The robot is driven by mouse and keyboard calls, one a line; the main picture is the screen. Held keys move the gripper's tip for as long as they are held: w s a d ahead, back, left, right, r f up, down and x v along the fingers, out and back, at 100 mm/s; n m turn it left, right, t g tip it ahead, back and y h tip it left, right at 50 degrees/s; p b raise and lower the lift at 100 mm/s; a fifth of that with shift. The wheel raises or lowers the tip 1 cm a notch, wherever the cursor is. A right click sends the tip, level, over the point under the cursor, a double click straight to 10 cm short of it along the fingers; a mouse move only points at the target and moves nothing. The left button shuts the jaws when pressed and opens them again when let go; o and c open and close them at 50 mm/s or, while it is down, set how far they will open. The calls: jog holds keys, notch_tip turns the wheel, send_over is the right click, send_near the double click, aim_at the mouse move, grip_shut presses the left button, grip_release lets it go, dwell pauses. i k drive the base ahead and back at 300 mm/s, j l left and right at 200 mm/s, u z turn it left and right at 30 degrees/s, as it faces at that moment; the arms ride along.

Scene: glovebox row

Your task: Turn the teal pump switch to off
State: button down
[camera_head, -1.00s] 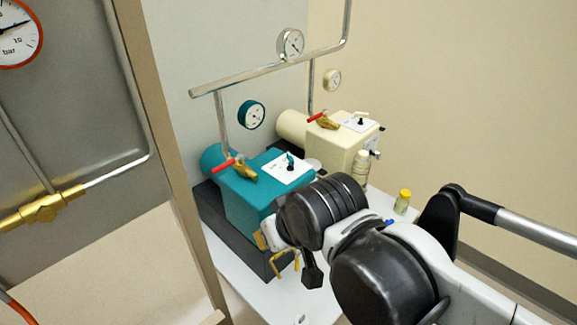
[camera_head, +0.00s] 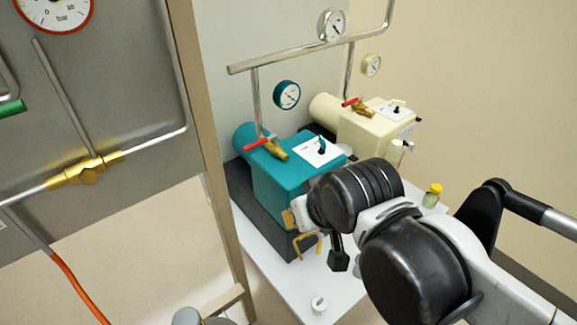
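The teal pump (camera_head: 285,178) stands on a dark base on a white bench, left of my arm. On its top is a white plate (camera_head: 310,157) with a small dark switch (camera_head: 322,147). The switch stands up from the plate, but its markings are too small to read. My gripper (camera_head: 338,256) is mostly hidden behind my dark wrist; a dark piece that seems part of it hangs below, in front of the pump's lower right side. It appears apart from the switch. I cannot see whether its fingers are open or shut.
A cream pump (camera_head: 368,132) with a similar switch (camera_head: 397,110) stands behind. A yellow-capped vial (camera_head: 432,195) and small white cup (camera_head: 319,304) are on the bench.

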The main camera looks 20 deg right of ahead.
aim_at(323, 143)
jog(key=l+u, duration=0.35)
jog(key=l, duration=0.85)
jog(key=i+l+u, duration=0.15)
jog(key=l, duration=0.25)
